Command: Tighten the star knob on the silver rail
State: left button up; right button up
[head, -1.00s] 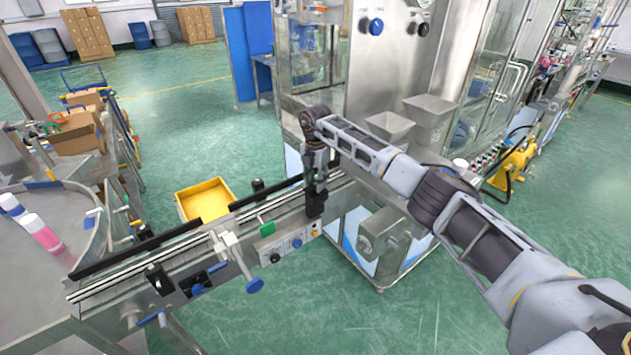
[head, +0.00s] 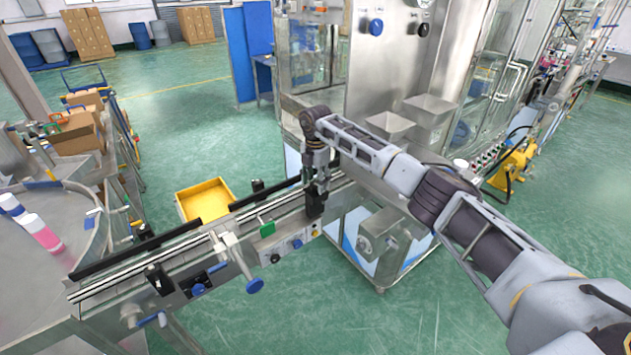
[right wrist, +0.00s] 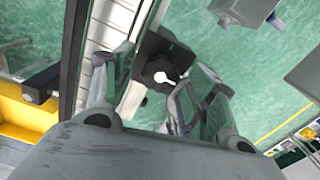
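The star knob (right wrist: 160,72) is black with a pale mark on top. In the right wrist view it sits between the two fingers of my right gripper (right wrist: 158,88). The fingers stand apart on either side of it, and I cannot tell whether they touch it. In the head view my right gripper (head: 317,184) points down over the black clamp (head: 315,206) at the right end of the conveyor; the knob itself is hidden there. The silver rail (head: 150,261) runs along the conveyor, and also shows in the right wrist view (right wrist: 99,40). My left gripper is not in view.
A control box (head: 283,246) with buttons hangs on the conveyor's near side. A blue-knobbed handle (head: 255,286) sticks out further left. A yellow bin (head: 205,201) stands behind the conveyor. A steel machine (head: 385,70) rises behind my right arm.

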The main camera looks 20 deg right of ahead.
aim_at(315, 184)
notch_tip(315, 184, up, 12)
dwell(1.1)
